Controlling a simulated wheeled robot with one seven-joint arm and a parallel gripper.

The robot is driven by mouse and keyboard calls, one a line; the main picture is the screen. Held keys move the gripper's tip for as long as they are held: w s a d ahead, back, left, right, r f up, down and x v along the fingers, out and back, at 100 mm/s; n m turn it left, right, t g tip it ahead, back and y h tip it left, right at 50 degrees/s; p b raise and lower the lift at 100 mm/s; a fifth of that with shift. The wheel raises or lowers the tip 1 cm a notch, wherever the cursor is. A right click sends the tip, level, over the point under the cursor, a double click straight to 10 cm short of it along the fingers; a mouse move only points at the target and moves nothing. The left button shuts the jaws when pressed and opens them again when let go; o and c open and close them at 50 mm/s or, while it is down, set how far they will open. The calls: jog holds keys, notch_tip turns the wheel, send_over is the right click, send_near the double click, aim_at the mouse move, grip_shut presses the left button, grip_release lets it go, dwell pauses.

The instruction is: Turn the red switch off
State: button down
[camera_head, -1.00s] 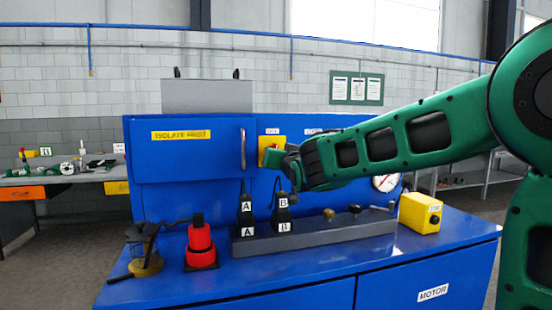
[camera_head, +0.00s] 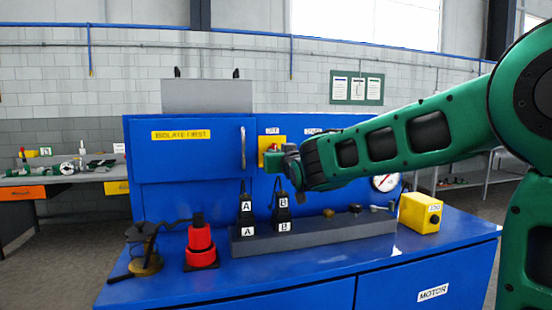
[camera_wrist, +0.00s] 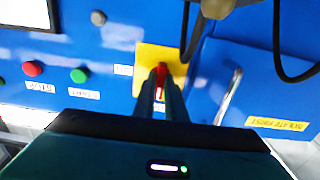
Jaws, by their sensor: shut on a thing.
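The red switch (camera_wrist: 161,72) sits on a yellow plate (camera_wrist: 148,57) on the blue panel. In the wrist view its red handle shows between the tips of my gripper (camera_wrist: 160,88), which is shut on it. In the head view the yellow plate (camera_head: 265,143) is partly hidden by my gripper (camera_head: 281,160), which reaches it from the right. Only a little of the red handle shows there, and I cannot read the label by the switch clearly.
Black plugs marked A and B (camera_head: 283,212) stand in a grey rail (camera_head: 330,230) in front of the panel, with cables rising close to my gripper. A red device (camera_head: 199,247) stands left and a yellow box (camera_head: 420,212) right. Red (camera_wrist: 32,68) and green (camera_wrist: 78,75) buttons are on the panel.

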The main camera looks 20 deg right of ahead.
jog(key=c, duration=1.8)
grip_release()
jog(key=shift+f, duration=0.3)
jog(key=shift+c, duration=0.2)
jog(key=shift+o, duration=0.2)
jog(key=shift+r, duration=0.15)
jog(key=s, duration=1)
jog(key=shift+s, duration=0.35)
